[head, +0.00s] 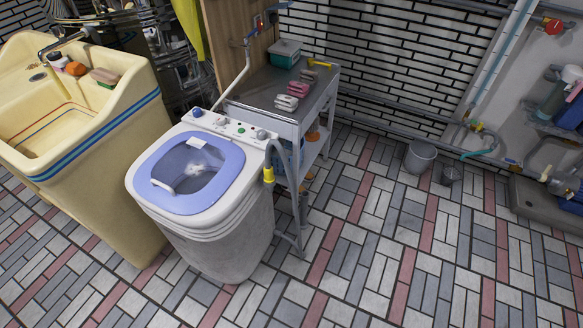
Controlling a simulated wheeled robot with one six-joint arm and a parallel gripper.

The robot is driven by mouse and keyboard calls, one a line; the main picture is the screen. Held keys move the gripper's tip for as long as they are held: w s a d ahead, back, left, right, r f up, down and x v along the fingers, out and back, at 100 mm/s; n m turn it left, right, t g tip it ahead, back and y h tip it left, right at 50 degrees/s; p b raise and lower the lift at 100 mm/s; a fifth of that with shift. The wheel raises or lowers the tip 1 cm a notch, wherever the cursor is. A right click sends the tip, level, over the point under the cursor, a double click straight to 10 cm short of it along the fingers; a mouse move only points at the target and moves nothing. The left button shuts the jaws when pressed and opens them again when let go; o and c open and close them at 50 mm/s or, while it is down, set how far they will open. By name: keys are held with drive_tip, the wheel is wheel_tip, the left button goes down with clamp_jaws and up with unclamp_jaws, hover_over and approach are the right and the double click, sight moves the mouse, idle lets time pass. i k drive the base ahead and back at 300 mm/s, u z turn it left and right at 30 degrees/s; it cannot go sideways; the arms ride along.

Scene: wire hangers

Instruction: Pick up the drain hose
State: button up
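The drain hose (289,172) is a grey hose at the right side of the white washing machine (232,245). It arches near the machine's top right corner and runs down beside the metal stand toward the floor. A yellow fitting (268,174) shows at the machine's side by the hose's arch. The hose's lower end is hard to tell from the stand's legs. The machine has a blue lid with a clear window. My gripper is not in view.
A metal stand (262,88) holding a lidded box (286,53) and clothes pegs is close behind the hose. A cream sink (110,175) stands left. Grey buckets (420,158) stand by the back wall. The tiled floor (400,260) in front and right is clear.

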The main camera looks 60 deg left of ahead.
sight(268, 177)
drive_tip(key=u, duration=0.25)
drive_tip(key=i, duration=0.75)
drive_tip(key=u, duration=1.3)
drive_tip(key=i, duration=0.65)
drive_tip(key=u, duration=0.7)
